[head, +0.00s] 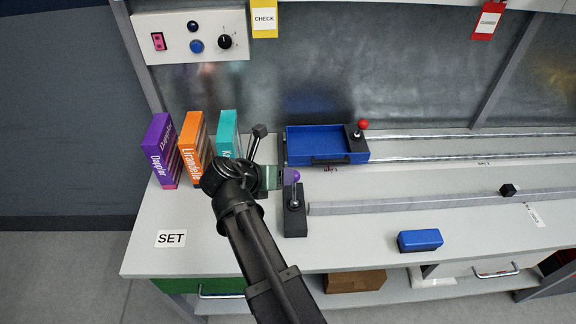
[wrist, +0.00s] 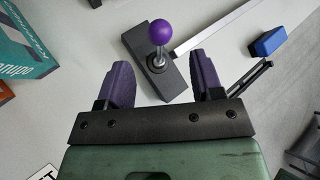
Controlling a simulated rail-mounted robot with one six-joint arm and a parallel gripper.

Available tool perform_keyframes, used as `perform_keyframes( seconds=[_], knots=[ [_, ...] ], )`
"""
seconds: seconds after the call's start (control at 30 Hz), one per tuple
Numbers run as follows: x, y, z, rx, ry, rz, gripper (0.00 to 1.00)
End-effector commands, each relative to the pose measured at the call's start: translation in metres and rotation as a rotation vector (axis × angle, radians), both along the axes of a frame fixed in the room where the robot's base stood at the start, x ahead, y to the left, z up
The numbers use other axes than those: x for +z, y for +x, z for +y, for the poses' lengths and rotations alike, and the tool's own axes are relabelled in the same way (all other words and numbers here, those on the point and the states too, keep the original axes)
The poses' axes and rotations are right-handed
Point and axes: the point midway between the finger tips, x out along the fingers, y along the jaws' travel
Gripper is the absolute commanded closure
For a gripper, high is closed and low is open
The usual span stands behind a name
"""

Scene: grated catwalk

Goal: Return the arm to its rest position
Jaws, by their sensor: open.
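My gripper (wrist: 164,90) is open, with its two purple fingers spread apart and nothing between them. In the wrist view a lever with a purple ball knob (wrist: 160,31) on a black base (wrist: 155,68) stands just beyond the fingertips, apart from them. In the head view my arm reaches up from the bottom centre over the bench, and my gripper (head: 274,178) is left of the purple-knobbed lever (head: 293,178). The fingers are small and hard to make out there.
Purple, orange and teal boxes (head: 194,147) stand left of my arm. A black-handled lever (head: 259,133) rises behind it. A blue tray (head: 311,146) with a red-knobbed lever (head: 362,126) sits on rails at the back. A blue block (head: 420,240) lies at front right. The bench near the SET label (head: 171,239) is mostly clear.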

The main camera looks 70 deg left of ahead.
Motion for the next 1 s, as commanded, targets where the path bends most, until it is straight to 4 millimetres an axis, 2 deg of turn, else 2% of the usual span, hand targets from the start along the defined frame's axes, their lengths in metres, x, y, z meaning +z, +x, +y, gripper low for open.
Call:
perform_keyframes(
  seconds=[0.03, 0.47, 0.57, 0.7, 0.8, 0.83, 0.87, 0.97, 1.0],
  knots=[
    [0.005, -0.004, -0.002, 0.001, -0.001, 0.000, 0.40],
    [0.003, -0.005, -0.002, -0.001, 0.001, 0.000, 0.40],
    [0.003, -0.005, -0.002, -0.046, 0.050, 0.022, 0.40],
    [-0.004, -0.009, -0.010, -0.273, 0.252, 0.166, 0.40],
    [-0.015, -0.016, -0.032, -0.526, 0.430, 0.332, 0.40],
    [-0.018, -0.012, -0.040, -0.619, 0.481, 0.379, 0.40],
    [-0.022, -0.003, -0.049, -0.723, 0.535, 0.424, 0.40],
    [-0.032, 0.048, -0.088, -1.123, 0.718, 0.536, 0.40],
    [-0.036, 0.071, -0.105, -1.281, 0.786, 0.564, 0.40]
  ],
)
